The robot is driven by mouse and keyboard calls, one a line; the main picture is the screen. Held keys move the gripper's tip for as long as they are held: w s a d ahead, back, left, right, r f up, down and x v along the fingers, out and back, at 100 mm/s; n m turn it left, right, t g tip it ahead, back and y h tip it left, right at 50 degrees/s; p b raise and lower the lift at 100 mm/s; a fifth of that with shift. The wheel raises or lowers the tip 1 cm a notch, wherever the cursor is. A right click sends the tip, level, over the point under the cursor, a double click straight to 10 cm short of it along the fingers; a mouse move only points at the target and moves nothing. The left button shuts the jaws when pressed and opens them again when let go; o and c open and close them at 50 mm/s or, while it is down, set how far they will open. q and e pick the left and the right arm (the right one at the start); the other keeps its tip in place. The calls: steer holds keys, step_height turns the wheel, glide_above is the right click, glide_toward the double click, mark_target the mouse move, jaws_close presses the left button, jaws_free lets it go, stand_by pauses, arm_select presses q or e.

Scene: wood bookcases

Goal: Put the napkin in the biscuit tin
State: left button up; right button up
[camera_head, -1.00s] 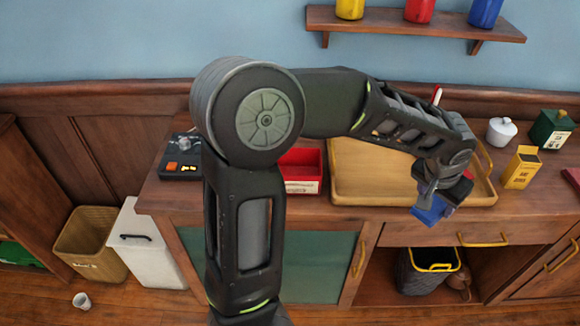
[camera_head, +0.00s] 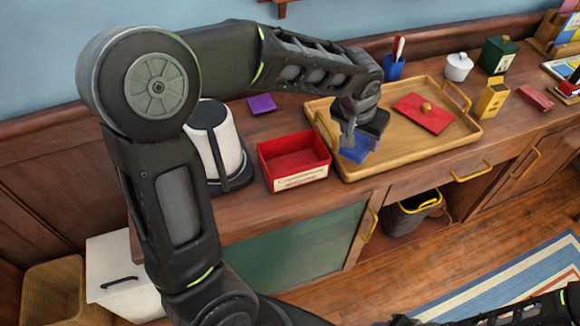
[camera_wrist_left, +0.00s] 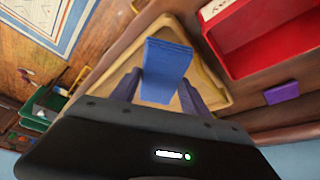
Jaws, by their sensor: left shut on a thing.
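My left gripper (camera_head: 358,137) is shut on a folded blue cloth, the napkin (camera_head: 357,148), and holds it over the left part of the wooden tray (camera_head: 400,160). The napkin (camera_wrist_left: 166,72) also shows between the fingers in the left wrist view. The biscuit tin appears to be the open red box (camera_head: 293,174) with a pale front label, just left of the tray; its visible inside looks empty. In the wrist view the red box (camera_wrist_left: 262,40) is at upper right. My right gripper is out of frame.
A white kettle-like jug (camera_head: 215,150) stands left of the red box. A purple block (camera_head: 262,104) lies behind the box. A blue cup (camera_head: 394,68), white pot (camera_head: 458,66) and yellow box (camera_head: 492,97) stand behind or right of the tray.

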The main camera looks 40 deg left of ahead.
arm_select(q)
steer(key=s+a+r+p, duration=0.3)
steer(key=s+a+r, duration=0.1)
steer(key=a+r, duration=0.85)
steer(key=s+r+m+h, duration=0.2)
steer(key=s+r+m, duration=0.1)
steer(key=s+m, duration=0.3)
step_height(320, 180, down, 6)
steer(key=m+b, duration=0.1)
steer(key=b, duration=0.2)
steer(key=shift+s+f+g+h, duration=0.15)
steer(key=shift+s+g+h, duration=0.15)
steer(key=shift+s+g, duration=0.1)
step_height(320, 180, down, 6)
steer(key=shift+f, duration=0.15)
steer(key=shift+d+f, duration=0.1)
